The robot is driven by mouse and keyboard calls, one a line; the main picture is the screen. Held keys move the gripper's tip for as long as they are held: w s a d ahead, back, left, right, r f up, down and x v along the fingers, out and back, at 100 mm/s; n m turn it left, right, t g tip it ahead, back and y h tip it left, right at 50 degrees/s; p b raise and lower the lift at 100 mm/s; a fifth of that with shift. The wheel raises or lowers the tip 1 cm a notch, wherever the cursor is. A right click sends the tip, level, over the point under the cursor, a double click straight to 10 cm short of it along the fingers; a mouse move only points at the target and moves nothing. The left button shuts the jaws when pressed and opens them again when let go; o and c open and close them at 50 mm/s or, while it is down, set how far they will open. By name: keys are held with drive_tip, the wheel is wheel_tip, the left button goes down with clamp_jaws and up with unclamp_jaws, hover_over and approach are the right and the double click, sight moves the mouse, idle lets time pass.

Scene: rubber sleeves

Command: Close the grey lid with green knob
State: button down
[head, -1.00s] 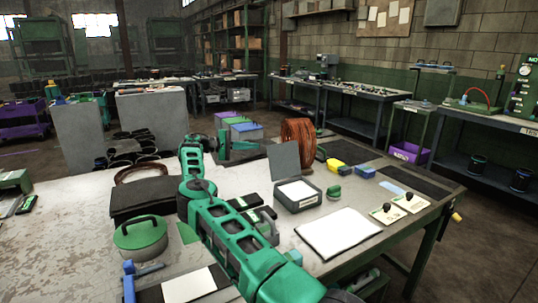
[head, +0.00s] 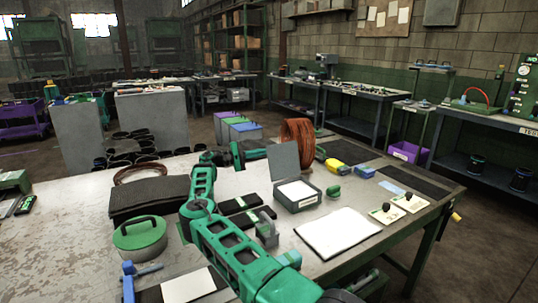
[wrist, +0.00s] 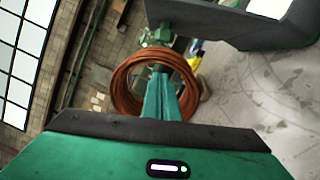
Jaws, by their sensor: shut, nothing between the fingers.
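The grey lid (head: 284,160) stands upright, open, at the back edge of a small dark box (head: 297,203) with a pale inside. No green knob shows on the lid's visible face. My gripper (head: 264,153) is shut and empty, just left of the lid and behind the box's left side, pointing at the lid. I cannot tell whether it touches. In the wrist view my narrow green fingers (wrist: 160,92) are together, in front of a copper coil. A dark grey panel (wrist: 225,28) at the top right there is probably the lid.
The copper coil (head: 298,143) stands behind the lid. A green knobbed piece (head: 333,192) sits right of the box. A white pad (head: 338,232) lies in front. A round pot with a green lid (head: 140,234) and a black foam block (head: 148,198) are at left.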

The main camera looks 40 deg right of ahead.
sight(282, 160)
drive_tip(key=shift+s+r, duration=0.2)
drive_tip(key=shift+s, duration=0.5)
drive_tip(key=shift+s+r, duration=0.25)
drive_tip(key=shift+s, duration=0.5)
drive_tip(key=shift+s+r, duration=0.2)
drive_tip(key=shift+s, duration=0.5)
